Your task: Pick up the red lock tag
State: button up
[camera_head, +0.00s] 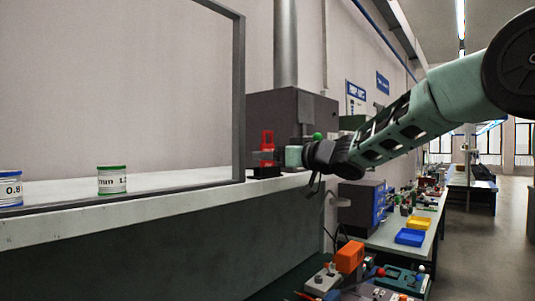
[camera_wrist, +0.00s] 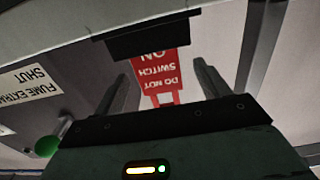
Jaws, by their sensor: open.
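The red lock tag (camera_head: 267,138) stands upright at the right end of the pale ledge, in a dark holder (camera_head: 264,172). In the wrist view the tag (camera_wrist: 163,68) shows upside down, with white "DO NOT SWITCH ON" lettering, below the dark holder (camera_wrist: 147,40). My gripper (camera_head: 279,154) is at the tag's right side in the head view. In the wrist view its two fingers (camera_wrist: 160,72) are open, one on each side of the tag, with gaps between. Whether the tag lies fully within finger depth I cannot tell.
A grey box (camera_head: 290,108) with a green knob (camera_head: 317,135) stands behind my gripper. A dark frame post (camera_head: 239,100) rises left of the tag. Two labelled cans, green-rimmed (camera_head: 112,181) and blue-rimmed (camera_head: 10,190), stand left on the ledge (camera_head: 150,200).

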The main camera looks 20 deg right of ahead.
jog(key=p+x, duration=0.1)
jog(key=x, duration=0.3)
jog(key=shift+w, duration=0.2)
jog(key=c, duration=1.1)
jog(key=shift+o, duration=0.2)
